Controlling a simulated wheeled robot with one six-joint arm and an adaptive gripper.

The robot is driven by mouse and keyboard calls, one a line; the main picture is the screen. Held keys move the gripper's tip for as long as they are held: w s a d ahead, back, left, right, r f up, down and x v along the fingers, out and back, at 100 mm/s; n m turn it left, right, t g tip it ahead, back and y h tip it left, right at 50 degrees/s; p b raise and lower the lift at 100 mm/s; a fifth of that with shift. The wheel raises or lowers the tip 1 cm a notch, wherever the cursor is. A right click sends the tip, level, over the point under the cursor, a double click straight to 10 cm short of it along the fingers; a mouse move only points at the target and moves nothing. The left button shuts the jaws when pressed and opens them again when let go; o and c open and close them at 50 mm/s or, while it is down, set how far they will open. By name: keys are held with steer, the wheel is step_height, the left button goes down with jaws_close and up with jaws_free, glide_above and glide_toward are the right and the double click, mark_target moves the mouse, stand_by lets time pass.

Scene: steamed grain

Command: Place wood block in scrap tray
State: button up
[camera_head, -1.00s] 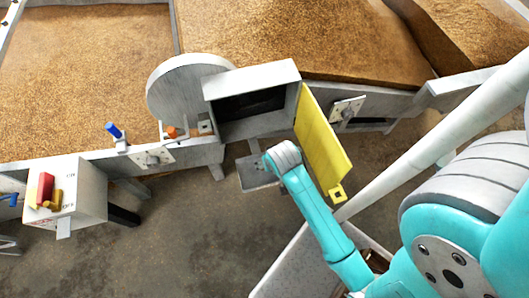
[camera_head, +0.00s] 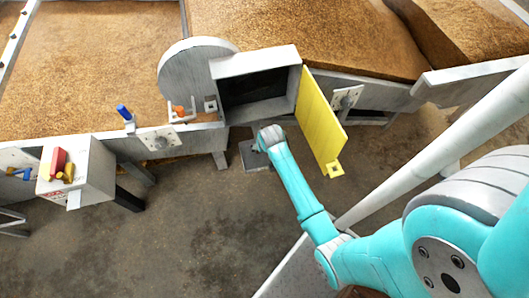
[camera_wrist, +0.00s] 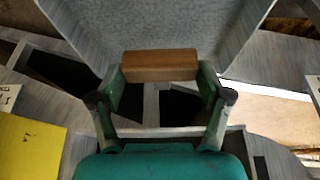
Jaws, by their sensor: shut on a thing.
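My gripper (camera_wrist: 161,78) is shut on a brown wood block (camera_wrist: 160,66), with one green finger at each end of it in the wrist view. The block lies crosswise between the fingertips. Behind it is a grey speckled surface with sloping walls, perhaps the scrap tray (camera_wrist: 235,25); I cannot tell whether the block touches it. In the head view, my arm reaches to a small grey plate or tray (camera_head: 247,155) below the open grey box, and my wrist hides the fingers and block.
The open grey box (camera_head: 222,70) has a dark interior. Its yellow door (camera_head: 320,125) stands open right of my arm. Grain beds lie behind. A control box (camera_head: 92,175) with a red part stands at left. The floor in front is clear.

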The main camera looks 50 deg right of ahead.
steer(key=shift+f, duration=2.35)
steer(key=o, duration=0.9)
steer(key=shift+f, duration=0.1)
steer(key=v, duration=1.2)
